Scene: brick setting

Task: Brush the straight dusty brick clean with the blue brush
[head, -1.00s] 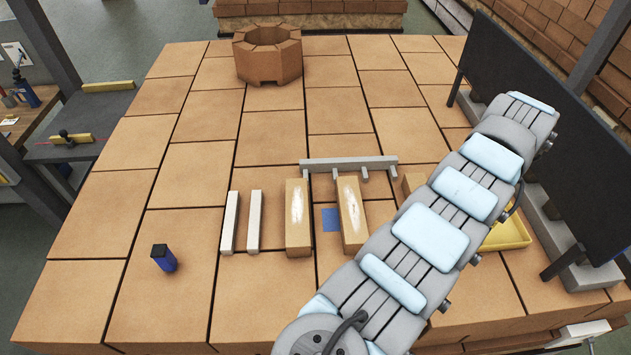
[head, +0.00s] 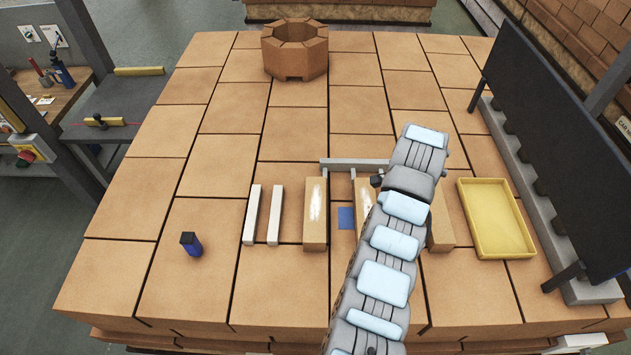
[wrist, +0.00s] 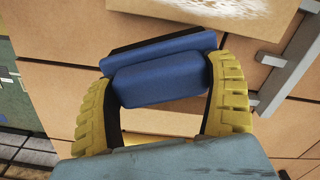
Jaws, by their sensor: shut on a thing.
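My gripper (wrist: 160,78), with yellow ribbed fingers, is shut on the blue brush (wrist: 160,82) in the wrist view. A dark edge shows along the brush's far side. A tan brick with white dust (wrist: 222,12) lies beyond the brush at the top of that view, apart from it in the picture. In the head view one dusty brick (head: 315,225) lies straight in front of the grey rack (head: 345,164). A second dusty brick (head: 363,195) is mostly hidden by my arm. My gripper and the brush are hidden there too.
Two pale strips (head: 252,215) lie left of the bricks, and a blue, black-topped object (head: 191,244) stands further left. Another tan brick (head: 440,228) and a yellow tray (head: 497,245) are on the right. A dark panel (head: 545,150) edges the table.

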